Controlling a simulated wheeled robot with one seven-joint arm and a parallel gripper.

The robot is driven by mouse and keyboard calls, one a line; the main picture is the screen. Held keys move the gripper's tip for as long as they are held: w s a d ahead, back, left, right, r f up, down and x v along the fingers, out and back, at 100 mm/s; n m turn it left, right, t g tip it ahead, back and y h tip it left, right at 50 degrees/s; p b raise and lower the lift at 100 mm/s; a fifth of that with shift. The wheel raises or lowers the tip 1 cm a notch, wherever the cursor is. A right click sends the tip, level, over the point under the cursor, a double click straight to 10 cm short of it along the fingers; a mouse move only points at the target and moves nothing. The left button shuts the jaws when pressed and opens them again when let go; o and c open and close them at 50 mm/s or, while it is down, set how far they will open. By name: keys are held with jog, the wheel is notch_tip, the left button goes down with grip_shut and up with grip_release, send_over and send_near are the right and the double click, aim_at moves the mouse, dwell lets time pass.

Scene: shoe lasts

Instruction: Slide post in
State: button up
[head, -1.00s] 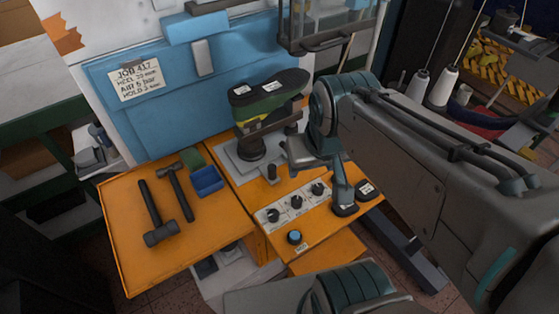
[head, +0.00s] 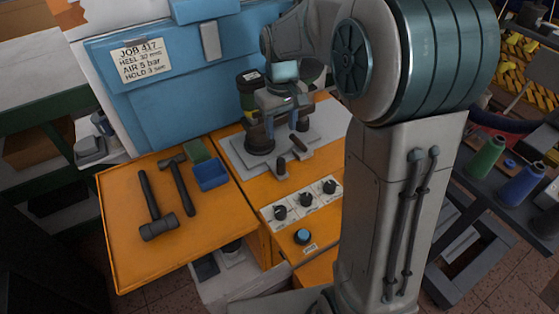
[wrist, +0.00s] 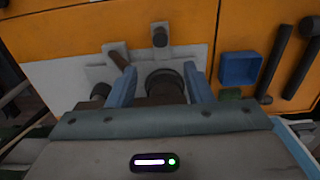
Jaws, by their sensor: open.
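The shoe on its last, dark with a green and yellow side, sits on the machine; only its left end (head: 247,90) shows in the head view. Beneath it is a dark round post base (head: 259,142) on a grey plate (head: 238,150). My gripper (head: 282,112) is open just in front of the shoe and hides most of it. In the wrist view my gripper's blue fingers (wrist: 160,80) stand apart on either side of a dark brown upright part (wrist: 165,92). I cannot tell whether they touch it. The dark round base (wrist: 164,74) shows just beyond.
A brown lever (head: 298,145) and a short dark peg (head: 282,168) stand close to the gripper. Knobs (head: 306,199) line the orange bench front. Two hammers (head: 155,205) and a blue bin (head: 210,175) lie left. A blue panel (head: 150,85) rises behind.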

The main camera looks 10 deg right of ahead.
aim_at(281, 161)
notch_tip(281, 161, down, 14)
jog(key=shift+r+p, duration=0.1)
jog(key=shift+p, duration=0.35)
jog(key=shift+c, duration=0.3)
jog(key=shift+w, duration=0.1)
grip_shut()
